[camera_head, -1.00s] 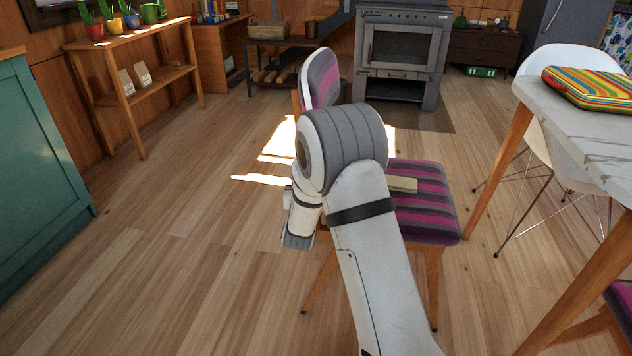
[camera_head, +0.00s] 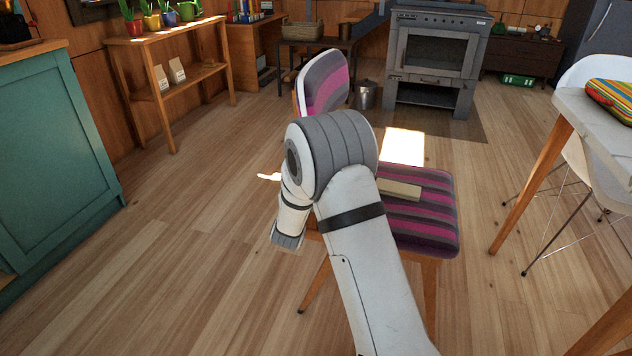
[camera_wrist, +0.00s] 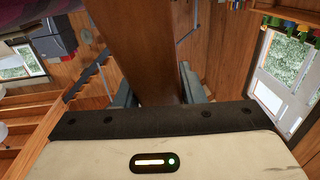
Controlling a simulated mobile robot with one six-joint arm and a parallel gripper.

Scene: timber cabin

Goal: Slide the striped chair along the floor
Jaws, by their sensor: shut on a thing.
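The striped chair has a seat (camera_head: 428,225) with purple, pink and grey stripes and a matching backrest (camera_head: 325,82) with a white edge. It stands upright in front of me, partly hidden by my arm. A flat tan block (camera_head: 399,190) lies on its seat. My gripper (camera_head: 288,240) is low at the chair's left side in the head view. In the wrist view, my gripper (camera_wrist: 157,92) is shut on a brown wooden bar of the chair (camera_wrist: 145,50), with one finger on each side. My arm hides the grip in the head view.
A teal cabinet (camera_head: 55,160) and wooden shelf (camera_head: 182,82) stand left. A stove (camera_head: 435,55) and metal pot (camera_head: 363,97) stand behind the chair. A white table (camera_head: 592,118) and white chair (camera_head: 603,172) are right. The floor (camera_head: 190,235) left of the chair is clear.

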